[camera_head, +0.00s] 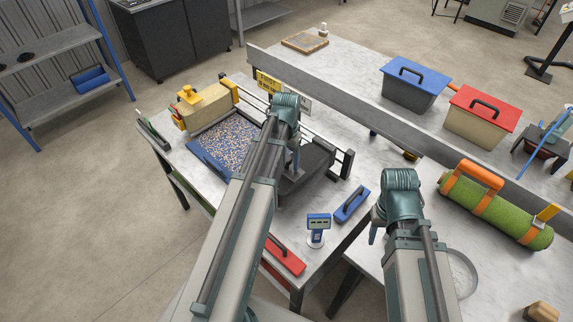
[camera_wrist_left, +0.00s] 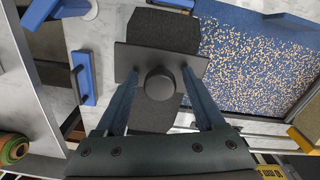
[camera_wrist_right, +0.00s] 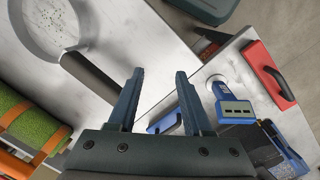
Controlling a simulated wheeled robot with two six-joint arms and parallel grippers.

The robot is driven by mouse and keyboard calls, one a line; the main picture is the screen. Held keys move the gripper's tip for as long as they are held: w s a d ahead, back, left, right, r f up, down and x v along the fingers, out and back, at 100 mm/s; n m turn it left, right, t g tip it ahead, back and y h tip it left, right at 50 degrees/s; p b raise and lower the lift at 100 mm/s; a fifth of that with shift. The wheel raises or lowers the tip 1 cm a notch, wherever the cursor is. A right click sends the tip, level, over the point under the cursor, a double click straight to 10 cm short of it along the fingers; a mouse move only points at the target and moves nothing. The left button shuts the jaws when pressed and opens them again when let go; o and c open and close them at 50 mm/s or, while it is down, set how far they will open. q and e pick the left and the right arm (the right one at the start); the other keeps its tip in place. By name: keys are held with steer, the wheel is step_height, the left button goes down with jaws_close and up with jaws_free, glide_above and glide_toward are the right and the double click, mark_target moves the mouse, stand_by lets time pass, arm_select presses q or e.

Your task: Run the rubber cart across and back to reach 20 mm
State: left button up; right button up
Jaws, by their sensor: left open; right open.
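The black rubber cart (camera_head: 312,165) stands at the right end of the turf bed (camera_head: 232,145), which has a blue rim and is speckled with tan and dark granules. In the left wrist view the cart's dark plate (camera_wrist_left: 132,56) carries a round knob (camera_wrist_left: 160,84). My left gripper (camera_head: 294,168) is over the cart, open, its fingers on either side of the knob; I cannot tell whether they touch it. My right gripper (camera_wrist_right: 160,75) is open and empty above the right-hand table. A blue gauge (camera_head: 319,222) stands at the bed's front right; its reading is too small to read.
A yellow-and-beige cart (camera_head: 208,105) stands at the bed's far left end. A green turf roll (camera_head: 495,212) with orange straps lies right, near a round pan (camera_head: 466,272). Lidded bins (camera_head: 413,86) stand behind.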

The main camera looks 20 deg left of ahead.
arm_select(q)
jaws_close()
stand_by(0.3)
stand_by(1.1)
